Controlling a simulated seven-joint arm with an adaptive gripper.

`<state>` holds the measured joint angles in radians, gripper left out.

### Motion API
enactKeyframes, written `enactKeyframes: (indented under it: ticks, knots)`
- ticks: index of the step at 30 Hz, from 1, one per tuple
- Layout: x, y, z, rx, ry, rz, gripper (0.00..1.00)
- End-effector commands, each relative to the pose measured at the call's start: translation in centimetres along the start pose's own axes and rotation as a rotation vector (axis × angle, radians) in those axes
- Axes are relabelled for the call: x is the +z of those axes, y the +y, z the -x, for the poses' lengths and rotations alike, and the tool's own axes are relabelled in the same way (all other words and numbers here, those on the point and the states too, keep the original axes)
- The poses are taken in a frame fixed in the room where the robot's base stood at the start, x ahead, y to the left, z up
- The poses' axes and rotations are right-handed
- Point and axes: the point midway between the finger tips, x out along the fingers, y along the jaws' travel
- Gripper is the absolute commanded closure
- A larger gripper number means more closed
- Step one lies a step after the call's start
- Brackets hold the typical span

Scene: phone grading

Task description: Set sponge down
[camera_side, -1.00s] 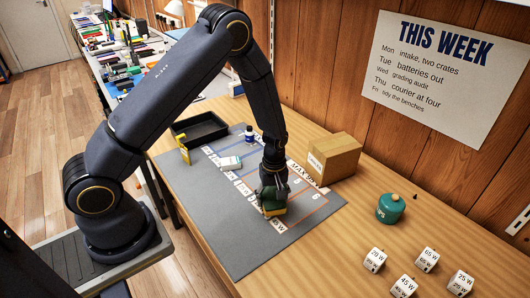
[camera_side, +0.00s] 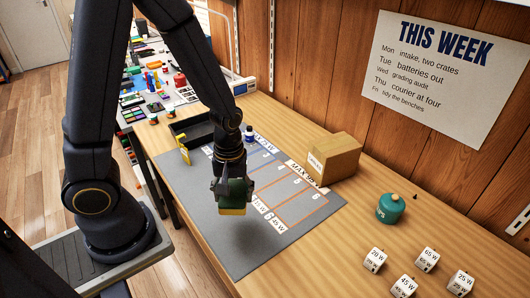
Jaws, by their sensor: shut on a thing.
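The sponge (camera_side: 233,210), green with a yellow underside, is in my gripper (camera_side: 233,196) in the side view. My gripper is shut on it, pointing down, and holds it above the grey mat (camera_side: 210,235). A soft shadow lies on the mat below the sponge, with a gap between. The fingers hide part of the sponge.
A black tray (camera_side: 178,135), a yellow stand (camera_side: 184,150) and a blue bottle (camera_side: 248,134) are at the mat's far end. A cardboard box (camera_side: 334,157) stands right of the mat. A green canister (camera_side: 390,208) and several white labelled cubes (camera_side: 375,260) are at the right. The near mat is clear.

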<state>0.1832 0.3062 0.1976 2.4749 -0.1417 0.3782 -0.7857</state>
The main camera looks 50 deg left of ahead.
Motion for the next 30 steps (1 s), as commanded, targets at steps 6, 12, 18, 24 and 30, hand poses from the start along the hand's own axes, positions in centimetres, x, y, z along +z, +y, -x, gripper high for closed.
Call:
enactKeyframes:
  ticks: [6, 12, 18, 24, 30]
  knots:
    - [3.5, 5.0, 0.1, 0.009, 0.009, -0.459, 0.45]
    - [9.0, 8.7, 0.0, 0.014, 0.013, -0.81, 0.45]
    - [12.1, 9.8, -0.4, 0.013, 0.011, -0.92, 0.45]
    - [11.4, 13.6, -2.2, 0.012, 0.01, -0.926, 0.45]
    - [10.1, 18.9, -4.7, 0.012, 0.01, -0.925, 0.45]
